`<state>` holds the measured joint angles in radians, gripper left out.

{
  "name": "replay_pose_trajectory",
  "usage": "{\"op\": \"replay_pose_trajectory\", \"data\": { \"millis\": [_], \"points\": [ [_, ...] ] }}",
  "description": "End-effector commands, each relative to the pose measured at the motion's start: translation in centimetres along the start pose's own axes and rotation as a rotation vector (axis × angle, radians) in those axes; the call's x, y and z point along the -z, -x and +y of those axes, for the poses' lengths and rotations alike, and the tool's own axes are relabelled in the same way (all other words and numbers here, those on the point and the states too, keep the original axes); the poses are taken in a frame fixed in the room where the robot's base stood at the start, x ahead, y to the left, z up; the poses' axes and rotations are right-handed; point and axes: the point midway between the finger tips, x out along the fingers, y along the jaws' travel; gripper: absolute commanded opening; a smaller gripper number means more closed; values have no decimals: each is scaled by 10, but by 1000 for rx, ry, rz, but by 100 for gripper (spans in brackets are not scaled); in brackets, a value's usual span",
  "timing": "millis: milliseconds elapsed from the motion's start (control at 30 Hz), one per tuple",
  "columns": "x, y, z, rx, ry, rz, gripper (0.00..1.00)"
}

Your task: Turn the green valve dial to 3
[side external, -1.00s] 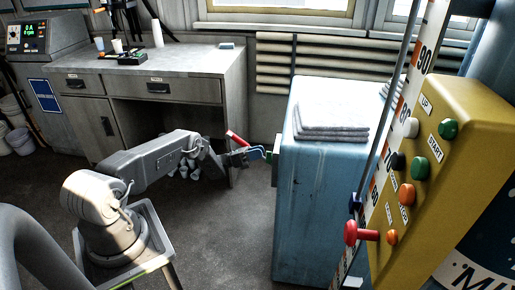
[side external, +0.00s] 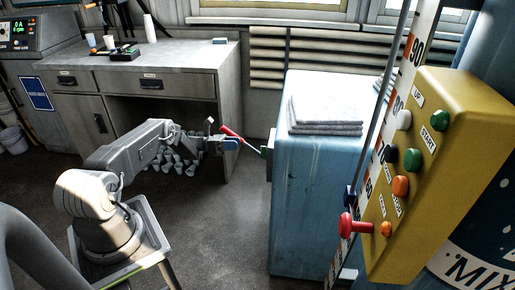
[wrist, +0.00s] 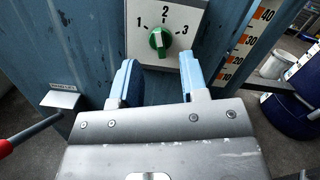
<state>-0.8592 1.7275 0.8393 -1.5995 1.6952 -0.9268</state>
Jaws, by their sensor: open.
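The green valve dial (wrist: 160,40) is on a white plate marked 1, 2 and 3 on the blue cabinet's side. In the wrist view its grip stands nearly upright with its upper end toward the 2; I cannot tell its exact setting. In the side view the dial (side external: 264,152) shows edge-on as a small green piece. My gripper (wrist: 160,78) is open and empty, with its blue fingers below and on either side of the dial in the picture. In the side view my gripper (side external: 232,146) is apart from the dial, with a gap between them.
A lever with a red handle (side external: 231,133) sticks out from the blue cabinet (side external: 315,200) close to my gripper; its red end (wrist: 5,148) shows at the wrist view's left. A yellow button box (side external: 430,170) stands at right. Open floor lies below my arm.

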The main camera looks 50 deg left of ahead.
Motion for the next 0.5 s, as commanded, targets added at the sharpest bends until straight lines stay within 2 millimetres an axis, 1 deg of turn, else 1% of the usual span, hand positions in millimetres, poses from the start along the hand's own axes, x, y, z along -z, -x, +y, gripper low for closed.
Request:
{"op": "replay_pose_trajectory", "data": {
  "millis": [33, 100, 200, 267, 367, 500],
  "points": [
    [2, 16, 3, -9, -7, 41, 40],
    [6, 29, 4, -11, -9, 89, 40],
    [9, 35, 5, -13, -9, 123, 40],
    [10, 31, 5, -11, -8, 127, 40],
    [12, 17, 5, -8, -8, 127, 40],
    [15, -10, 5, -8, -8, 125, 40]
  ]
}}
